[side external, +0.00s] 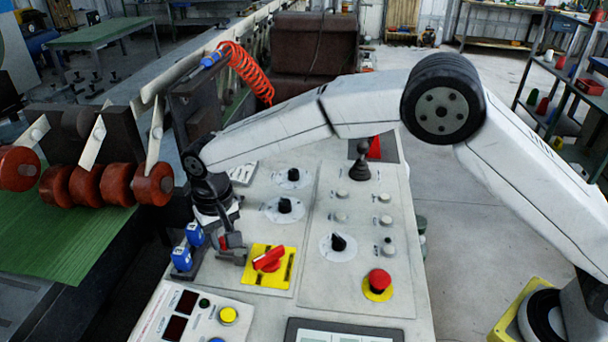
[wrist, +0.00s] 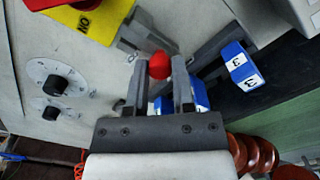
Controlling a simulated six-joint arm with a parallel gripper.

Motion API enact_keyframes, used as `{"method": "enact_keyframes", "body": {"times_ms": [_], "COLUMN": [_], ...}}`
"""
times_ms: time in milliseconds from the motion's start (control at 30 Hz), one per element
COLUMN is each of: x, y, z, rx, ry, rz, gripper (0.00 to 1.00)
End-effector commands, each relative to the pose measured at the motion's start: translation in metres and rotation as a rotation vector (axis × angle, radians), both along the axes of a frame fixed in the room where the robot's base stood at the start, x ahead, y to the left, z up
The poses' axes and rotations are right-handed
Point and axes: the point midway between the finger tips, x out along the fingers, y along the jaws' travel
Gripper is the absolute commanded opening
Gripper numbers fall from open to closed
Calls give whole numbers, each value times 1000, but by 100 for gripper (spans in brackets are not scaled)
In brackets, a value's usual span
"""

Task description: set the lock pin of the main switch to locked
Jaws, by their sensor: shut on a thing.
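The main switch (side external: 267,259) is a red rotary handle on a yellow plate, set at a slant on the console. In the wrist view, the yellow plate (wrist: 98,22) shows at the top left, with part of the red handle at the edge. The lock pin (wrist: 159,65) shows a round red head between my fingers. My gripper (side external: 231,250) is beside the left edge of the yellow plate. In the wrist view, my gripper (wrist: 159,80) is shut on the lock pin. The pin's lower part is hidden, so I cannot tell how it sits.
Two blue blocks (side external: 181,258) (side external: 195,234) stand close to the left of my gripper. Black rotary knobs (side external: 284,205) and a red mushroom button (side external: 380,279) stick up from the console (side external: 350,300). Red rollers (side external: 87,183) stand farther left. A coiled red hose (side external: 250,70) hangs behind.

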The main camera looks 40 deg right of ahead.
Motion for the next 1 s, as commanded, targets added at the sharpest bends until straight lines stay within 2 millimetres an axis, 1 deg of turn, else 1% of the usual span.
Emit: {"method": "enact_keyframes", "body": {"times_ms": [267,700,1000], "x": [-1,-20,-23], "y": [-1,-21,-24], "z": [1,2,1], "rx": [1,1,-3], "ry": [-2,-3,3], "rz": [0,-1,0], "gripper": [0,0,0]}}
